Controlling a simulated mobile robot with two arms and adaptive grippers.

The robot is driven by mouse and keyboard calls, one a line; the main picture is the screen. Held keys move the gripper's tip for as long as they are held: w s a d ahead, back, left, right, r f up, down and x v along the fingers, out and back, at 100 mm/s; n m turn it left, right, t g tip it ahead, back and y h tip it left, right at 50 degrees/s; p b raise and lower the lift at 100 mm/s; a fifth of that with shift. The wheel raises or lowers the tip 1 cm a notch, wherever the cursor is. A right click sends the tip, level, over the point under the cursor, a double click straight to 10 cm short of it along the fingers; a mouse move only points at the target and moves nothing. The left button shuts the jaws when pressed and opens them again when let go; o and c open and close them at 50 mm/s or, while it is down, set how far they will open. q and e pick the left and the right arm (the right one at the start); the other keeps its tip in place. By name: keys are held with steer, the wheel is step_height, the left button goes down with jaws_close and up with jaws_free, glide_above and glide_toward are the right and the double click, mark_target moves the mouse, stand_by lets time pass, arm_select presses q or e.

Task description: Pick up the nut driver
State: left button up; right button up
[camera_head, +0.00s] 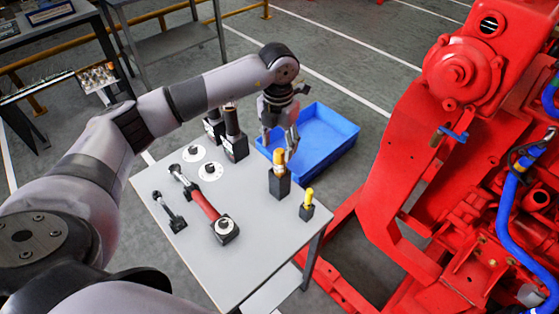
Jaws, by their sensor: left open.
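Two tools with yellow-orange tops stand upright in black holders near the right edge of the grey table (238,262). The larger one (279,160) is in a tall holder (280,186); the smaller one (308,196) is in a small holder (306,212) nearer the front corner. I cannot tell for sure which is the nut driver. My left gripper (280,145) is open and points down, its fingertips close to the top of the larger tool. Whether they touch it is unclear. My right gripper is not in view.
A red-handled tool (203,204) and a small black tool (170,212) lie on the table. Black holders (235,147) stand at its back edge. The red pumpset (430,150) fills the right side.

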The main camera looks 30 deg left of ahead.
mark_target(280, 159)
arm_select(q)
steer(key=shift+s+d+f+p, duration=0.15)
steer(key=shift+d+f+p, duration=0.05)
steer(key=shift+f+p, duration=0.65)
steer(key=shift+f, duration=0.1)
step_height(280, 159, down, 3)
steer(key=shift+f+p, duration=0.15)
steer(key=shift+p, duration=0.3)
steer(key=shift+f, duration=0.1)
steer(key=c, duration=1.2)
jaws_close()
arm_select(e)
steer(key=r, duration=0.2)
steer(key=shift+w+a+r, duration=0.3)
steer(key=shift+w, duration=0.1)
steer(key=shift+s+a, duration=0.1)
